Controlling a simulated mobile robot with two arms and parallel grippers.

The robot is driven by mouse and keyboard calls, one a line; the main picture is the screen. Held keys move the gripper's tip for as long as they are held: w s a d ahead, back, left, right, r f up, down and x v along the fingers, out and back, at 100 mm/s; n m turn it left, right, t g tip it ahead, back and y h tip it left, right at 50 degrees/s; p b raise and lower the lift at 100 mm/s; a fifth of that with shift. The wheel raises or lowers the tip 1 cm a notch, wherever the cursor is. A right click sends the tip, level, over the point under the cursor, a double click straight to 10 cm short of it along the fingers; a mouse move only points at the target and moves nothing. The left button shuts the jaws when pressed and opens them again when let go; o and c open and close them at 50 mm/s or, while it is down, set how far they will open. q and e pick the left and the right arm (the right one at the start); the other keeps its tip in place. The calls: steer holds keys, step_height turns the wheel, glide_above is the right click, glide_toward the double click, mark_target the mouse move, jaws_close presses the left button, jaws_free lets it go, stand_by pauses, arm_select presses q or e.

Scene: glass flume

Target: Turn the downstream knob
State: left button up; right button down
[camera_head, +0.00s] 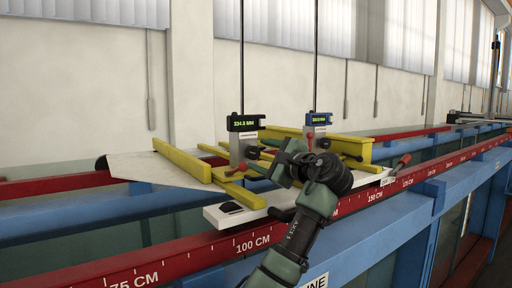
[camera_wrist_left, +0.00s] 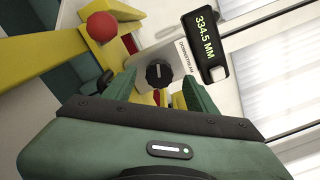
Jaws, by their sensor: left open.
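The downstream gauge (camera_head: 244,142) is a pale upright block with a dark display reading 334.5 MM, on a thin rod. In the left wrist view its display (camera_wrist_left: 203,46) and "DOWNSTREAM" label are visible. Its black round knob (camera_wrist_left: 159,73) has a light pointer line and shows between the fingertips of my left gripper (camera_wrist_left: 160,88). The green fingers are open, and I see no clear contact with the knob. In the head view my left gripper (camera_head: 270,160) is just right of the gauge; its fingers are partly hidden there.
A second gauge (camera_head: 319,130) with a blue-cased display stands to the right. Red ball handles, one (camera_wrist_left: 102,27) close by, stick out near the gauges. Yellow beams (camera_head: 195,166) and a white carriage (camera_head: 228,216) span the red, centimetre-marked rails (camera_head: 215,245).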

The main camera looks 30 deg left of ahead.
mark_target(254, 153)
arm_select(q)
steer(key=p+x, duration=0.1)
steer(key=x, duration=0.2)
steer(key=shift+a, duration=0.1)
arm_select(e)
steer(key=shift+r, duration=0.85)
arm_select(q)
jaws_close()
steer(key=shift+f+n+b, duration=0.2)
steer(key=shift+n+b, duration=0.5)
steer(key=shift+b, duration=0.1)
steer(key=shift+n, duration=0.6)
steer(key=shift+r, duration=0.15)
arm_select(e)
step_height(254, 153, down, 2)
arm_select(q)
jaws_free()
